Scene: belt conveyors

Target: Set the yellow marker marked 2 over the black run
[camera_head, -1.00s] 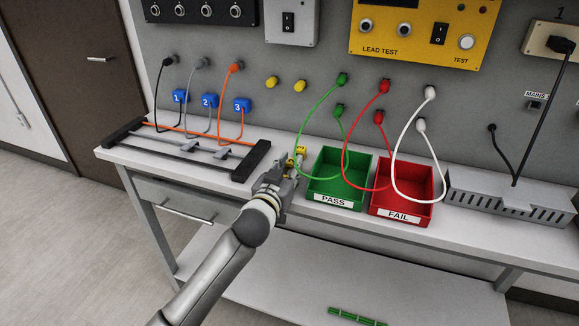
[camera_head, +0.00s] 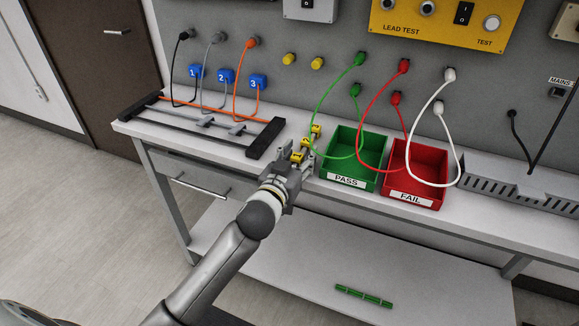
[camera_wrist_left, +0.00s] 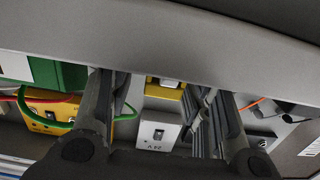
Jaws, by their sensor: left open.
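Several small yellow markers stand close together on the bench left of the green bin. The near marker (camera_head: 298,156) is right at my left gripper's fingers and the far marker (camera_head: 316,131) is behind it. Their numbers are too small to read. My left gripper (camera_head: 293,164) is open at the bench's front edge, beside the near marker. In the left wrist view, a yellow piece (camera_wrist_left: 165,90) shows between the spread fingers, partly hidden. My right gripper is not in view.
The rack with black end bars (camera_head: 266,139) stands left of my gripper. The green PASS bin (camera_head: 347,181) and red FAIL bin (camera_head: 412,197) stand to its right, with looping leads above. Grey (camera_head: 206,70) and orange (camera_head: 237,85) runs hang beside the black one.

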